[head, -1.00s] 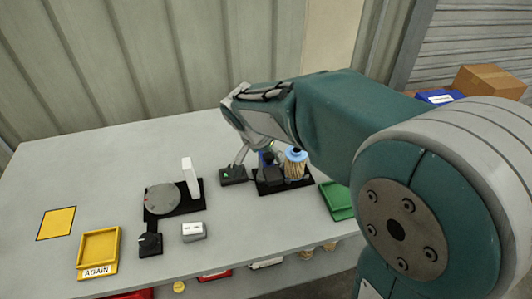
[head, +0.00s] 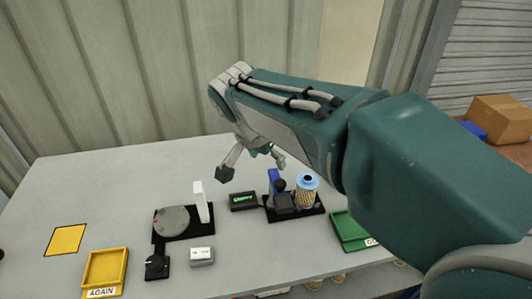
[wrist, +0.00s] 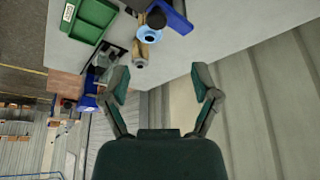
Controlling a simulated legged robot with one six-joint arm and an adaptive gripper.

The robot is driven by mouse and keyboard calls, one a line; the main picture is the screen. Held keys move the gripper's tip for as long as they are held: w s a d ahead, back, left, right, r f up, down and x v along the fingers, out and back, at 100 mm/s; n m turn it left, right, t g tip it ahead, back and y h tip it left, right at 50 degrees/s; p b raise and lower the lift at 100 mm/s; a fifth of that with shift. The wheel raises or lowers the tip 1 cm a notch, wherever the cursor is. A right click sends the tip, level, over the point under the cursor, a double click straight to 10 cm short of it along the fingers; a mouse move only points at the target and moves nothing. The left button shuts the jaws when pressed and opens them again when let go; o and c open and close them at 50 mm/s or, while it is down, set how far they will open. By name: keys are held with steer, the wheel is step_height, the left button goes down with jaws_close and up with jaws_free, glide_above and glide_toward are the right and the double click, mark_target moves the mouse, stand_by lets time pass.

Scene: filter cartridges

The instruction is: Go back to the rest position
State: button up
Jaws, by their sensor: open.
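My gripper (head: 252,163) is open and empty in the head view, raised above the back of the grey table. Its two fingers are spread apart, and they also show in the wrist view (wrist: 163,85) with nothing between them. A filter cartridge (head: 307,191) with a blue top and pleated tan sides stands upright on a black fixture (head: 281,214) to the right of and below my gripper. The cartridge also shows in the wrist view (wrist: 149,35), apart from the fingers.
On the table (head: 120,182) are a grey disc on a black base (head: 172,220), a small display (head: 243,201), a white box (head: 202,256), a yellow AGAIN tray (head: 105,268), a yellow square (head: 65,240) and a green tray (head: 349,231). The back left is clear.

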steer(key=s+d+f+n+t+y, duration=0.1)
steer(key=s+d+n, duration=0.2)
steer(key=s+d, duration=0.3)
steer(key=s+d+f+n+t+y, duration=0.1)
steer(key=s+d+n, duration=0.3)
steer(key=s, duration=0.7)
steer(key=shift+s+d+f+n+y, duration=0.15)
steer(key=shift+d+f+n+y, duration=0.2)
steer(key=shift+d+f, duration=0.45)
